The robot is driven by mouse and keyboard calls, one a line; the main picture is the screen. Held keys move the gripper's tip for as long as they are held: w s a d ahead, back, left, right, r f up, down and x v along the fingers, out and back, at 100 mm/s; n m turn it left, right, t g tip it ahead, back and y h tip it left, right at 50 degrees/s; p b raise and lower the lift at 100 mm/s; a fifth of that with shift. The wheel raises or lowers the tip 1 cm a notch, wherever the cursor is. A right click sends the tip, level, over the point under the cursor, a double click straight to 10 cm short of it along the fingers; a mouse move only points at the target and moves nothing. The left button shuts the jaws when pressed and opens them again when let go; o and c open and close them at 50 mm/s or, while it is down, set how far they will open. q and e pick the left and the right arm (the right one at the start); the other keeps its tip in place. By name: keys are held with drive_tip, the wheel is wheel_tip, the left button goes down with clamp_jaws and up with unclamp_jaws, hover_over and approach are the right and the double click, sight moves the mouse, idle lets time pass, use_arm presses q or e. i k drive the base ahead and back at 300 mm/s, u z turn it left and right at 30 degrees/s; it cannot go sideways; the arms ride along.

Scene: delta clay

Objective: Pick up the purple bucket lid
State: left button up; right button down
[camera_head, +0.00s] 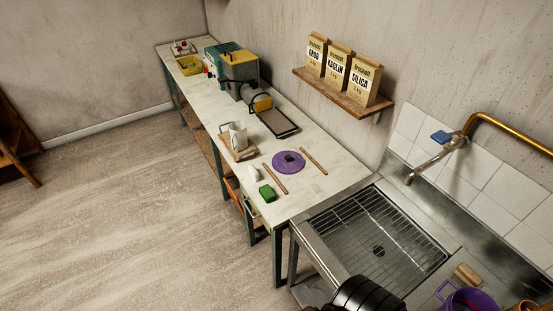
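The purple bucket lid (289,162) is a flat round disc with a dark spot at its middle. It lies on the pale worktable (325,190), between two thin wooden sticks, one on its left (275,178) and one on its right (314,161). The sticks look apart from it. A purple bucket (468,300) is partly cut off at the bottom right edge. Neither of my grippers' fingers shows in the head view, and nothing covers the lid.
A dark tray (277,121) is farther back. A metal sink (375,240) adjoins the table's near end. Open floor lies left.

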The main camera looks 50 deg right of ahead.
sight(285, 162)
drive_tip(key=i, duration=1.85)
